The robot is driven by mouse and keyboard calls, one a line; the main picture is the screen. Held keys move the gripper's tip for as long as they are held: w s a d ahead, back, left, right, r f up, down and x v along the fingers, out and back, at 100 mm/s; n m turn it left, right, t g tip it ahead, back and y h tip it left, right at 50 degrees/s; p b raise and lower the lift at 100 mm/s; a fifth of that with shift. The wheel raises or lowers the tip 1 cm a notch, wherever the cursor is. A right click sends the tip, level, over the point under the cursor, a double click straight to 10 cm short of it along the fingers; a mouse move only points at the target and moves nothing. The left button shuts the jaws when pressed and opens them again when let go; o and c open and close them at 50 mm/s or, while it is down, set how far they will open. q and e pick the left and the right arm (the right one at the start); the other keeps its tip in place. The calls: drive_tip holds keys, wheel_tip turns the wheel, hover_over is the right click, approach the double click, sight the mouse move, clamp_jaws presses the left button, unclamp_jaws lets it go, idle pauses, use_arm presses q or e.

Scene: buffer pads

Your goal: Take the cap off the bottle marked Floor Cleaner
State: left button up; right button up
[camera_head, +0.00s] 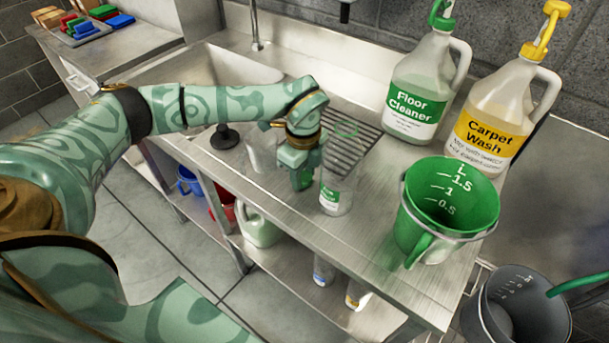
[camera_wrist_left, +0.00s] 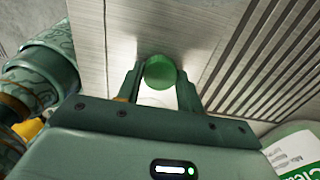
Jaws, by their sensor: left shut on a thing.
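A small clear bottle (camera_head: 331,196) with a green and white label stands upright on the steel counter; its print is too small to read in the head view. A label with part of the word "Cleaner" (camera_wrist_left: 297,158) shows at the lower right of the wrist view. My left gripper (camera_head: 301,182) points down just left of this bottle. In the wrist view my left gripper (camera_wrist_left: 160,80) is shut on a round green cap (camera_wrist_left: 160,71). The cap is hidden behind the fingers in the head view. My right gripper is not in view.
A large Floor Cleaner jug (camera_head: 418,85) and a Carpet Wash jug (camera_head: 497,110) with pump tops stand at the back right. A green measuring pail (camera_head: 440,212) stands at the right front. A clear cup (camera_head: 262,150) is left of my gripper. The sink (camera_head: 225,62) lies behind.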

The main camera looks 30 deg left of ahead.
use_arm(q)
drive_tip(key=shift+f, duration=0.35)
drive_tip(key=shift+r, duration=0.1)
drive_tip(key=o, duration=1.1)
